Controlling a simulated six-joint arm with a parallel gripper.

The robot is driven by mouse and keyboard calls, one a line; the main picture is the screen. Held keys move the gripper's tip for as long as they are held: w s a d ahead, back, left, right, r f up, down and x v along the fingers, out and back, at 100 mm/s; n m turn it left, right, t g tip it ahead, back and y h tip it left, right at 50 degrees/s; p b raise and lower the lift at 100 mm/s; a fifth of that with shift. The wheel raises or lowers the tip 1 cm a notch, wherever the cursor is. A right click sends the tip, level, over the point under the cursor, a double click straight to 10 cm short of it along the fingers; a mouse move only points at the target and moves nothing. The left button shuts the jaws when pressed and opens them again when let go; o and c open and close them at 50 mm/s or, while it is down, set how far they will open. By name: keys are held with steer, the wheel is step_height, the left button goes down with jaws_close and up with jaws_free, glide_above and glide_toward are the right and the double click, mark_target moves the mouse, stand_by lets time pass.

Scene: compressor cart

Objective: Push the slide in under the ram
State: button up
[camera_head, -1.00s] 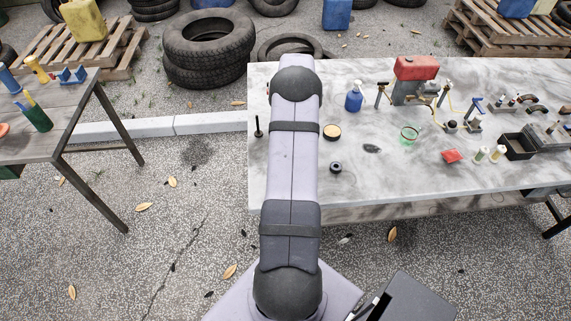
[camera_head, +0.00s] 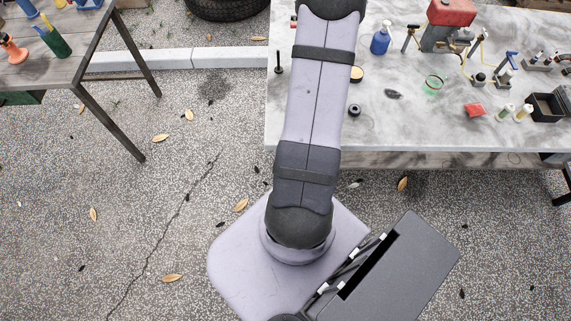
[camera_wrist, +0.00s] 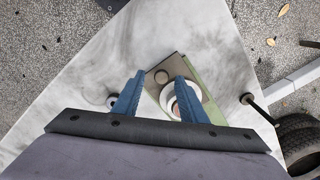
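In the wrist view my gripper (camera_wrist: 158,78) has two blue fingers spread apart with nothing seen between their tips. Ahead of and below them a brown plate (camera_wrist: 176,66) with a small round disc (camera_wrist: 162,77) lies along a green-edged base (camera_wrist: 207,90). A white ring-shaped part with a brown centre (camera_wrist: 195,92) stands over the plate, partly hidden by the right finger. I cannot tell for certain which of these parts is the slide and which the ram. In the head view my arm hides this device and my gripper is out of sight.
A thin dark post (camera_wrist: 258,107) stands right of the device. The table's near middle is clear.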

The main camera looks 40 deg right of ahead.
step_height(320, 180, up, 6)
steer(key=shift+f+b, duration=0.15)
steer(key=shift+b, duration=0.45)
steer(key=shift+w+n, duration=0.1)
steer(key=shift+n, duration=0.6)
steer(key=shift+f+n, duration=0.25)
steer(key=shift+n, duration=0.25)
steer(key=s+a+f+n, duration=0.1)
steer(key=a, duration=0.1)
steer(key=s+a+f+n, duration=0.1)
steer(key=s+a+f, duration=0.1)
steer(key=s+a+f+n+y, duration=0.1)
steer(key=s+a, duration=0.1)
steer(key=a, duration=0.1)
steer(key=shift+a+f+n+g, duration=0.1)
steer(key=shift+f+n+g, duration=0.2)
steer(key=shift+g, duration=0.1)
steer(key=s+a+f+n+b, duration=0.2)
steer(key=a+f+n+b, duration=0.2)
steer(key=a+f+b, duration=0.5)
steer(key=a+b, duration=0.2)
steer(key=a, duration=0.2)
steer(key=shift+f+g, duration=0.2)
steer(key=shift+g, duration=0.2)
steer(key=shift+a, duration=0.1)
